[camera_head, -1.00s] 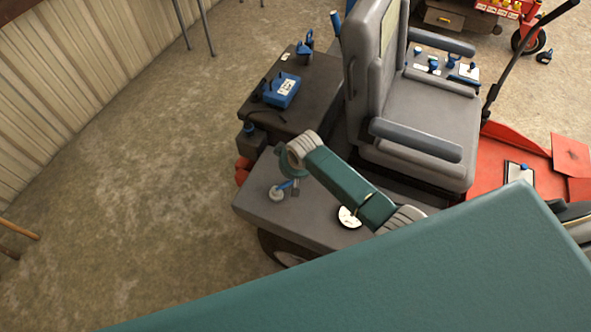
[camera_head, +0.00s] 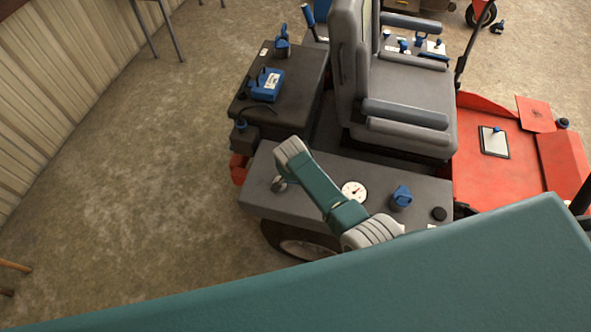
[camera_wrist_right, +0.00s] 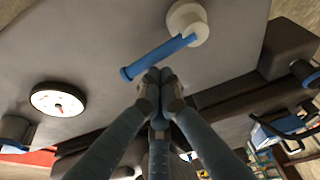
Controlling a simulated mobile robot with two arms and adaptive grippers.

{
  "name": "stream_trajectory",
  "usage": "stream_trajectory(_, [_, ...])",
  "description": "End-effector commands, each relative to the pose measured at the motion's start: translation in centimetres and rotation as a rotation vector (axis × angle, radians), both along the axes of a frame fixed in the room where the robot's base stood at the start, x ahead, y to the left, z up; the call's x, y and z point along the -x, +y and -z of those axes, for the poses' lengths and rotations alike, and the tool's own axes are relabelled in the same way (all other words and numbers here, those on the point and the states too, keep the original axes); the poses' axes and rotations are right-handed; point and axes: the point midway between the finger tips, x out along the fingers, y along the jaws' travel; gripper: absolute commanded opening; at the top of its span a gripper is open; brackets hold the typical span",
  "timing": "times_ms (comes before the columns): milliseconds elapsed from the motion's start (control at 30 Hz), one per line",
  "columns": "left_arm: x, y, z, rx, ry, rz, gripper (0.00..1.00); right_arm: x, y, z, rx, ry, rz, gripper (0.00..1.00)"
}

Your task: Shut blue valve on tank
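The grey tank (camera_head: 300,208) is the box-shaped side of a riding mower. The blue valve shows in the right wrist view as a blue lever handle (camera_wrist_right: 158,57) on a pale round hub (camera_wrist_right: 188,22). My left gripper is not in view.
A white gauge (camera_head: 354,190) and a blue knob (camera_head: 401,196) sit on the tank's top. A seat (camera_head: 405,100) stands behind. A dark box with a blue device (camera_head: 267,85) is at the back left. Open floor (camera_head: 130,190) lies left.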

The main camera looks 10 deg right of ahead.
Motion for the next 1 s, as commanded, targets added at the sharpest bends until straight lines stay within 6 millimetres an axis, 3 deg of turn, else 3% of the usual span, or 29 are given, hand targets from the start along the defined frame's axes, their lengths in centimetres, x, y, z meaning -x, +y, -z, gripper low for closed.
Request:
stream_trajectory(833, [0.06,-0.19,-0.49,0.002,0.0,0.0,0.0,0.49,-0.2,0.0,0.001,-0.001,-0.01,0.0])
stream_trajectory(1000, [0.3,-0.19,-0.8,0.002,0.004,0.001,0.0,0.1,-1.03,-0.37,0.001,-0.001,-0.008,0.0])
